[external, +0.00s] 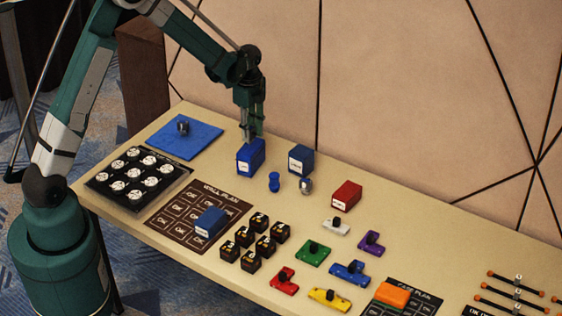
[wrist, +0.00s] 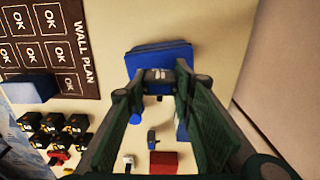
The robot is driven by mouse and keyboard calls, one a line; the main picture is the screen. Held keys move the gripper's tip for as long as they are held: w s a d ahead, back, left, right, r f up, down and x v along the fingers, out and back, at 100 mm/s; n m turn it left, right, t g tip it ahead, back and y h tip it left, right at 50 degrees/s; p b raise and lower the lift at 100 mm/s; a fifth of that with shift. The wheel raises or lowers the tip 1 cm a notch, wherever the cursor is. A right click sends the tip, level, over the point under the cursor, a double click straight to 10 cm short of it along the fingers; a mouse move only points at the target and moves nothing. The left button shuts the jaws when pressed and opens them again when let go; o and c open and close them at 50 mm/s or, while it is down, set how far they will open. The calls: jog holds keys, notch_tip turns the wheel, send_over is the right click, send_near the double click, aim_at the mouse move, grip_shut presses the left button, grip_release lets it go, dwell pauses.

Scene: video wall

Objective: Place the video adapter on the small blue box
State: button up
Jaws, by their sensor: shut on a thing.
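In the wrist view the fingertips (wrist: 157,84) overlap the near edge of this blue box (wrist: 158,58). I cannot tell whether it touches the table. A second blue box (external: 211,221) lies on the wall plan board. A darker blue box (external: 301,158) stands to the right of my gripper. No label is readable, so I cannot tell which one is the video adapter.
A small blue spool-shaped piece (external: 274,182) and a metallic piece (external: 306,186) stand close to the right. A blue mat (external: 190,145) with a metallic piece lies left.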

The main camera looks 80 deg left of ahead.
aim_at(251, 129)
jog(key=shift+f, duration=0.45)
jog(key=shift+f, duration=0.2)
jog(key=o, duration=0.8)
jog(key=shift+r, duration=0.15)
notch_tip(251, 129, up, 12)
jog(key=shift+r, duration=0.1)
dwell(0.8)
jog(key=shift+d, duration=0.1)
